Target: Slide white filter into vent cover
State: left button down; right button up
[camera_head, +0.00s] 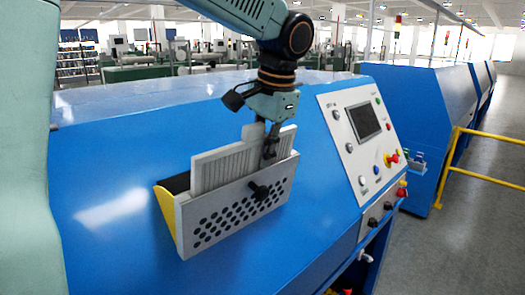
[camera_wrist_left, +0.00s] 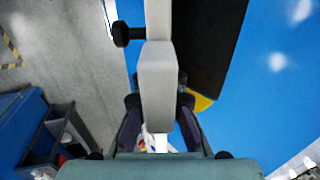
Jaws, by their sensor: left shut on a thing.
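The vent cover (camera_head: 222,222) is a grey panel with round black holes and a black knob, tilted open on the sloped blue machine face, with a yellow side piece at its left. The white filter (camera_head: 217,171) is a pale ribbed panel, standing partly inside the cover's open top with its upper part showing above the rim. My left gripper (camera_head: 262,147) is shut on the filter's upper right part. In the left wrist view the filter (camera_wrist_left: 157,85) shows edge-on between the fingers, with the cover's knob (camera_wrist_left: 122,34) near it. The filter's lower edge is hidden behind the cover. My right gripper is not seen.
The blue machine (camera_head: 110,150) surrounds the cover. A control panel (camera_head: 362,135) with a screen and buttons is at the right. A yellow railing (camera_head: 480,175) stands farther right beside open grey floor. A dark bin (camera_wrist_left: 62,135) shows at lower left in the wrist view.

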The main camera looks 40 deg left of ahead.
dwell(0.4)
pick_arm(q)
jog(key=shift+a+f, duration=0.1)
jog(key=shift+f, duration=0.15)
jog(key=shift+r, duration=0.35)
dwell(0.4)
jog(key=c, duration=1.8)
grip_release()
jog(key=o, duration=0.5)
jog(key=shift+c, duration=0.2)
